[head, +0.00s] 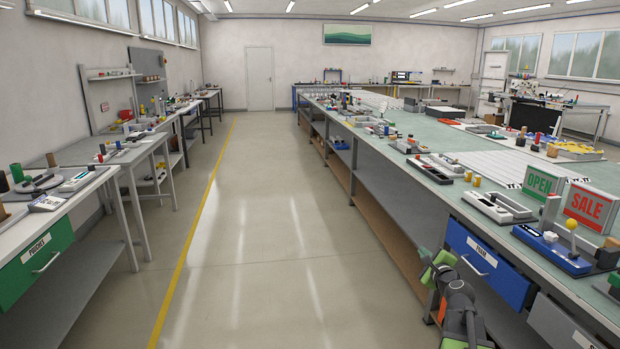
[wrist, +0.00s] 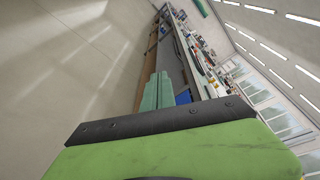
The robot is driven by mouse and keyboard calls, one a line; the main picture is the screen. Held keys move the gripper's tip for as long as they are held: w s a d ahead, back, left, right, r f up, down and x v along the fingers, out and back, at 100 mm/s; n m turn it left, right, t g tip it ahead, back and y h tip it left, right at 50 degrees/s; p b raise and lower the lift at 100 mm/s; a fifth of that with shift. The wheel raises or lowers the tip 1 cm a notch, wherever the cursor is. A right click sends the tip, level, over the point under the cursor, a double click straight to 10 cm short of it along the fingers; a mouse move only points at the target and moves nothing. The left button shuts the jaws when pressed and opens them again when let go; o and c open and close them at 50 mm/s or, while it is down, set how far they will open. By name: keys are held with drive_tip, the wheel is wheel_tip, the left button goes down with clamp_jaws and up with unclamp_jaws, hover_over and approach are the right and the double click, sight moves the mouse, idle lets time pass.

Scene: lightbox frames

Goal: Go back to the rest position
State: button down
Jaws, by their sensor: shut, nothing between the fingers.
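My gripper (head: 432,262) is at the lower right in the head view, in front of the long right-hand bench (head: 395,157). It is beside the blue drawer (head: 487,261) in that bench and to its left. Its green jaw parts are shut with nothing visible between them. In the wrist view a green jaw part with a dark edge fills the bottom, and the bench runs away tilted behind it. My dark arm comes up from the bottom edge of the head view.
A clear floor aisle (head: 265,220) runs ahead to a door (head: 260,78), with a yellow line (head: 200,215) along it. Benches on the left carry trays and small items. An OPEN sign (head: 541,182) and a SALE sign (head: 588,206) stand on the right bench.

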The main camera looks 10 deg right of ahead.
drive_tip(key=a+f+n+g+y, duration=0.4)
drive_tip(key=a+n, duration=0.3)
drive_tip(key=a, duration=1.1)
drive_tip(key=a+f+n+g+y, duration=0.2)
drive_tip(key=a+f+n+y, duration=0.35)
drive_tip(key=a, duration=1.15)
drive_tip(key=s+a+f+n+g+h, duration=0.3)
drive_tip(key=s+a+f+n+g, duration=0.1)
drive_tip(key=s+a+f+n, duration=0.3)
drive_tip(key=s+d+f+n+g+h, duration=0.35)
drive_tip(key=s+d+n+g, duration=0.45)
drive_tip(key=s, duration=0.5)
wheel_tip(320, 180, up, 14)
drive_tip(key=m+t+p, duration=0.1)
drive_tip(key=t+p, duration=0.1)
drive_tip(key=p, duration=1.2)
drive_tip(key=shift+d+m, duration=0.2)
drive_tip(key=shift+m, duration=0.15)
drive_tip(key=shift+f, duration=0.1)
